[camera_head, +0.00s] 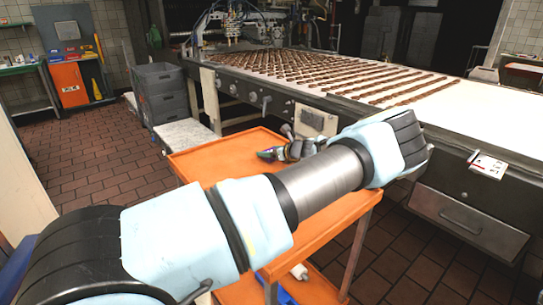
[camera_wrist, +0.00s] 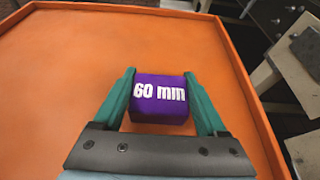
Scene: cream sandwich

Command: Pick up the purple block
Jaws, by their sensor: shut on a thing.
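The purple block (camera_wrist: 160,112) bears the white marking "60 mm" and sits between the two green fingers of my gripper (camera_wrist: 161,100) in the wrist view. My gripper is shut on it. The orange tray top (camera_wrist: 60,90) of the cart lies below the block; I cannot tell whether the block touches it. In the head view my gripper (camera_head: 283,152) is small over the orange cart top (camera_head: 215,160), and my own arm crosses in front. The block is too small to make out clearly there.
A long conveyor (camera_head: 440,125) with rows of brown pieces runs behind and to the right of the cart. Grey crates (camera_head: 160,92) are stacked at the left. The cart top has a raised orange rim (camera_wrist: 130,10). Open brick floor (camera_head: 95,160) lies left of the cart.

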